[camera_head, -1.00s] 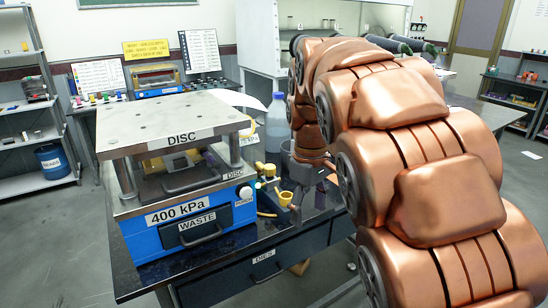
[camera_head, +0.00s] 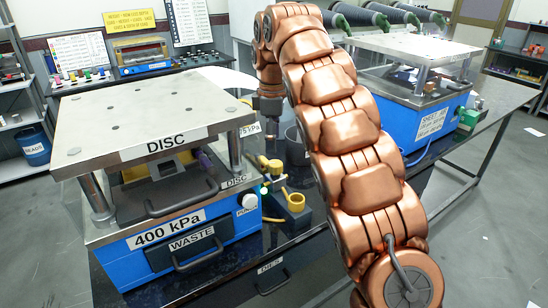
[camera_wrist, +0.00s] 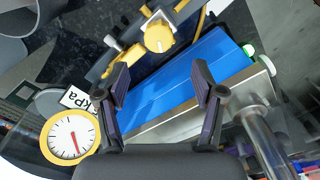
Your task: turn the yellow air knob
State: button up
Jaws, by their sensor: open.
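Yellow fittings stand on the dark bench at the right side of the blue press. In the head view one yellow knob-like fitting (camera_head: 275,167) is near the press and a yellow cup-shaped piece (camera_head: 296,202) is in front of it. In the wrist view a round yellow knob (camera_wrist: 158,37) is at the top, beyond my fingertips; I cannot tell which head-view fitting it matches. My gripper (camera_wrist: 162,88) is open and empty, its fingers spread over the blue press side (camera_wrist: 190,85), apart from the knob.
The DISC press (camera_head: 150,115) with its steel plate fills the left. A yellow-rimmed gauge (camera_wrist: 72,138) and a kPa label sit close to the left finger. A second blue press (camera_head: 425,120) stands at the right. A dark cup (camera_head: 297,145) is beside the fittings.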

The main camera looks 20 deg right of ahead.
aim_at(275, 163)
jog(key=shift+s+d+f, duration=0.1)
jog(key=shift+d+f, duration=0.15)
jog(key=shift+f, duration=0.35)
jog(key=shift+d+f, duration=0.2)
jog(key=shift+f, duration=0.4)
jog(key=shift+a+f+p, duration=0.1)
jog(key=shift+f+p, duration=0.6)
jog(key=shift+f, duration=1.95)
jog(key=c, duration=1.1)
jog(key=shift+c, duration=0.2)
